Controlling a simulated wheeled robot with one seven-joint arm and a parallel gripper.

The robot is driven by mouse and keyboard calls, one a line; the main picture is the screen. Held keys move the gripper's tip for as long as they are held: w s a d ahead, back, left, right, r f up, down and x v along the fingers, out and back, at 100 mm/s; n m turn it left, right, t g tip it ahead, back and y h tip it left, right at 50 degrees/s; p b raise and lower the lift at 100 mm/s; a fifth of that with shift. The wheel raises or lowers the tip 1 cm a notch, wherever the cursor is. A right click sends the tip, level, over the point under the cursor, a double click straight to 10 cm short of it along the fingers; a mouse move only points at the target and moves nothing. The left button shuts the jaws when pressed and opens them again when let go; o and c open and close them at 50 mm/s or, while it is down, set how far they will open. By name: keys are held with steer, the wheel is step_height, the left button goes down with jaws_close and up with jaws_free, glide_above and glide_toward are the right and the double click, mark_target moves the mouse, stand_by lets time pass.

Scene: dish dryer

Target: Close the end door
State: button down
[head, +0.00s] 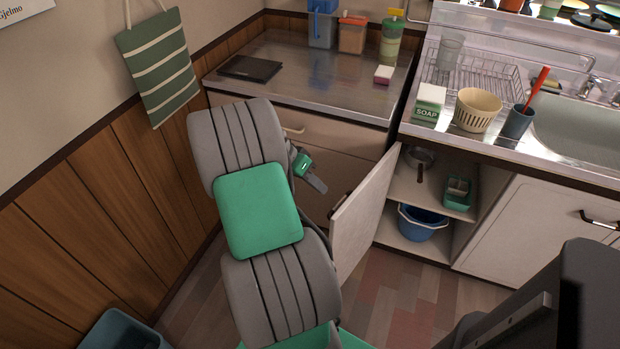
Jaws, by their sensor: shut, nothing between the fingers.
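The white end door (365,215) of the sink cabinet stands open, swung out toward me from the cabinet's left edge. Its dark handle (340,204) shows at its left edge. My gripper (318,184) is shut and empty, to the left of the door, partly hidden behind my grey and green arm. It looks close to the door's free edge, but I cannot tell whether it touches. The open cabinet (407,192) shows two shelf levels.
Inside the cabinet are a blue bucket (420,224), a green caddy (458,193) and a metal pot (418,157). A closed cabinet door (530,236) is to the right. A drawer unit (345,139) is at left behind my arm. A blue bin (122,329) stands at lower left.

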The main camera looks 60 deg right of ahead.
mark_target(333, 210)
steer(key=s, duration=0.1)
steer(key=s+f, duration=0.1)
steer(key=s, duration=0.1)
steer(key=s+f, duration=0.1)
steer(key=shift+s+d+f, duration=0.25)
steer(key=shift+s+d, duration=0.1)
steer(key=shift+s, duration=0.4)
